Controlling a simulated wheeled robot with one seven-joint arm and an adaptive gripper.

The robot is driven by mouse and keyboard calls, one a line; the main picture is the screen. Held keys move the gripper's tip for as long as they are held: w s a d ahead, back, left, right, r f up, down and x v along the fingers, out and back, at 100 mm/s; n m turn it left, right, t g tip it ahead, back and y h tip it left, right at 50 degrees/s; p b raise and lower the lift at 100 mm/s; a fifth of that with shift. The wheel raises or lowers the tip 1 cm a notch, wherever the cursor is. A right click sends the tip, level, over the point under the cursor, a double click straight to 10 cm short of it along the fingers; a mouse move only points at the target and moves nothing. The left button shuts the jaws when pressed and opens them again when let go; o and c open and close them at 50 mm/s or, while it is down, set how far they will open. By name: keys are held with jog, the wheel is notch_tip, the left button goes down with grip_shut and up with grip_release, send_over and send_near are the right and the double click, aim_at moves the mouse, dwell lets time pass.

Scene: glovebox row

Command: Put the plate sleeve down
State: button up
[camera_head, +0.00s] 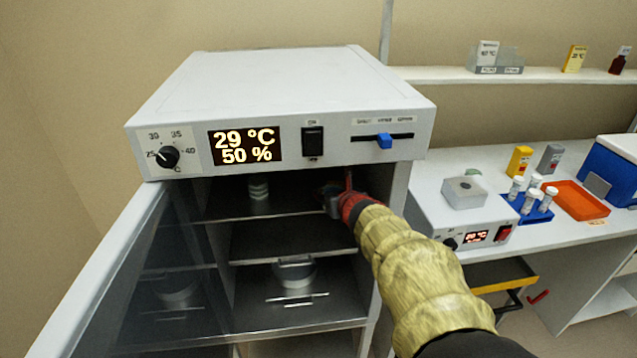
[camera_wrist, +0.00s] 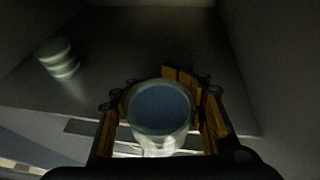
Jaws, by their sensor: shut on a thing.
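My gripper (camera_head: 334,201) is inside the open incubator (camera_head: 280,85), at the right of its top compartment. In the wrist view its fingers stand on either side of the plate sleeve (camera_wrist: 160,108), a round, pale, clear-sided cylinder with a blue-grey top. The gripper is shut on it. In the head view the sleeve is mostly hidden by the gripper. The sleeve is over the upper shelf (camera_head: 235,208); I cannot tell whether its base touches. A pale stacked cylinder (camera_head: 258,190) stands farther left on that shelf and also shows in the wrist view (camera_wrist: 57,58).
The glass door (camera_head: 125,270) is open to the left. The incubator's right wall is close beside my arm. A round dish (camera_head: 294,272) sits on a lower shelf. The bench at right holds a small device (camera_head: 460,215), a blue tube rack (camera_head: 532,207) and an orange tray (camera_head: 577,200).

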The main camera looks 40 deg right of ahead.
jog(key=w, duration=0.1)
jog(key=w+d, duration=0.1)
jog(key=w, duration=0.2)
jog(key=shift+w+d, duration=0.15)
jog(key=shift+d, duration=0.25)
jog(key=w, duration=0.1)
jog(key=w+d+b, duration=0.1)
jog(key=w, duration=0.1)
jog(key=shift+d+f, duration=0.1)
jog(key=shift+f+b, duration=0.4)
jog(key=shift+f, duration=0.15)
jog(key=shift+s+f, duration=0.1)
jog(key=shift+f, duration=0.2)
jog(key=o, duration=1.3)
jog(key=shift+o, duration=0.8)
jog(key=shift+r, duration=0.1)
